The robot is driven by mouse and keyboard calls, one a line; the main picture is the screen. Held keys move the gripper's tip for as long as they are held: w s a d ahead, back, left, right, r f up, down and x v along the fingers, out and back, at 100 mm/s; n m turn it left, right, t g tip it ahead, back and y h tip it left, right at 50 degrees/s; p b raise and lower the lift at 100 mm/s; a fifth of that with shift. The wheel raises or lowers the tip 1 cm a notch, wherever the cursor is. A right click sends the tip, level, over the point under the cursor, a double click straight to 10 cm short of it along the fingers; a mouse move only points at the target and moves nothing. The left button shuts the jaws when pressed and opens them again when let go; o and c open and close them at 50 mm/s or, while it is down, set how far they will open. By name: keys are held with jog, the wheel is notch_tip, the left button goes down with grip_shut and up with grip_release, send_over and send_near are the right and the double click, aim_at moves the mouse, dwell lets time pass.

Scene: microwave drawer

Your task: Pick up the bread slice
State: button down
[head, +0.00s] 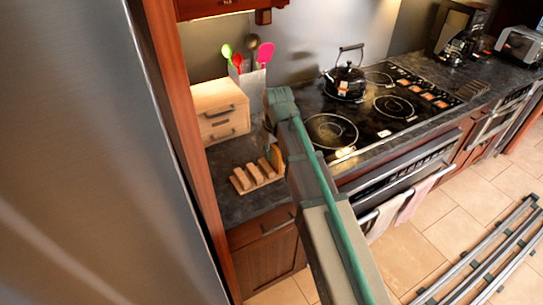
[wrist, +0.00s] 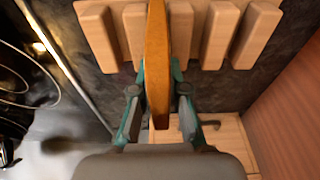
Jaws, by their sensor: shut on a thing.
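The bread slice (wrist: 157,62) stands on edge between my gripper's fingers in the wrist view, a thin brown-crusted strip. My gripper (wrist: 159,92) is shut on it, one green finger on each side. In the head view the slice (head: 276,157) shows as a small tan patch beside my gripper (head: 272,146), mostly hidden by my arm. The wooden slatted rack (wrist: 222,35) is under and behind the slice, and it also shows in the head view (head: 242,184). I cannot tell whether the slice still touches the rack.
A small wooden drawer box (head: 221,110) and a utensil holder (head: 252,88) stand behind the rack. A stove (head: 375,110) with a black kettle (head: 345,80) is to the right. A tall metal panel (head: 90,150) closes off the left. Dark counter (head: 232,208) is bare around the rack.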

jog(key=w+d+r+b, duration=0.1)
jog(key=d+r+b, duration=0.4)
jog(key=d+r, duration=0.6)
jog(key=d, duration=0.3)
jog(key=shift+w, duration=0.4)
